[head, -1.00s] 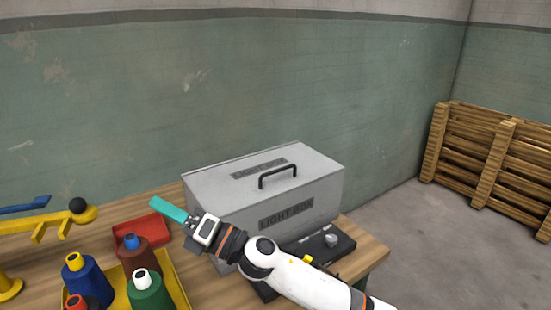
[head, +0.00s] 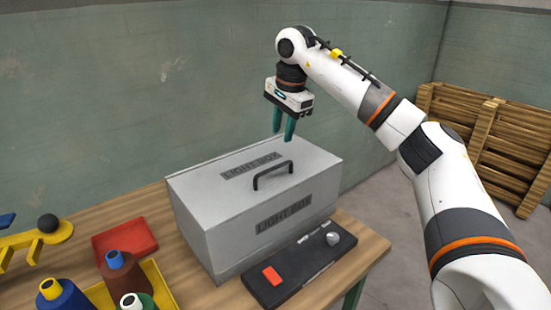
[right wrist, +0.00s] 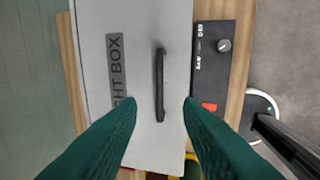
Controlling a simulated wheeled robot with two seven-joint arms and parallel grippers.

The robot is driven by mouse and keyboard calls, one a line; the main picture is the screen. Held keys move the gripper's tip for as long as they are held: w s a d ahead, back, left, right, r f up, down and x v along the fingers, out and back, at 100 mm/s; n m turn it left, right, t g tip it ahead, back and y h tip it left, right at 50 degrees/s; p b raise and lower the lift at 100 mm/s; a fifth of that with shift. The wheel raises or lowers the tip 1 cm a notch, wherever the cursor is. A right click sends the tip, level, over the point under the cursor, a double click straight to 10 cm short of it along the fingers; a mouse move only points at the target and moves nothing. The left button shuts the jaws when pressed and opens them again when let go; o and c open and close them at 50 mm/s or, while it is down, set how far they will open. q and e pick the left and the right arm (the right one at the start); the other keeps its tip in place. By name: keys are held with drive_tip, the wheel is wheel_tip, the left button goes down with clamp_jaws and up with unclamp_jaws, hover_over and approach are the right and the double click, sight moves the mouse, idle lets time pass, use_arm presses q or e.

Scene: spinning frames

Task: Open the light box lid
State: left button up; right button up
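The light box (head: 215,225) is a grey metal box on the wooden table, with its lid (head: 210,185) closed. A black handle (head: 272,176) stands on the lid near its front edge. My right gripper (head: 283,138) points down above the lid, a little behind the handle in the head view, and holds nothing. Its two teal fingers are apart. In the right wrist view, the handle (right wrist: 159,85) shows ahead of and between the open fingertips (right wrist: 160,105), with a gap to it. My left gripper is not in view.
A black control panel (head: 292,280) with a red switch and grey knob lies in front of the box. Left are a red tray (head: 125,238), a yellow tray (head: 158,282) with thread spools, and a yellow stand (head: 35,240). Wooden pallets (head: 490,140) stand at the right.

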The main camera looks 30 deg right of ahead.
sight(277, 168)
drive_tip(key=f, duration=0.3)
drive_tip(key=w+f, duration=0.1)
drive_tip(key=f, duration=0.2)
drive_tip(key=w+f+p, duration=0.1)
drive_tip(key=f, duration=0.3)
drive_tip(key=shift+a, duration=0.15)
clamp_jaws()
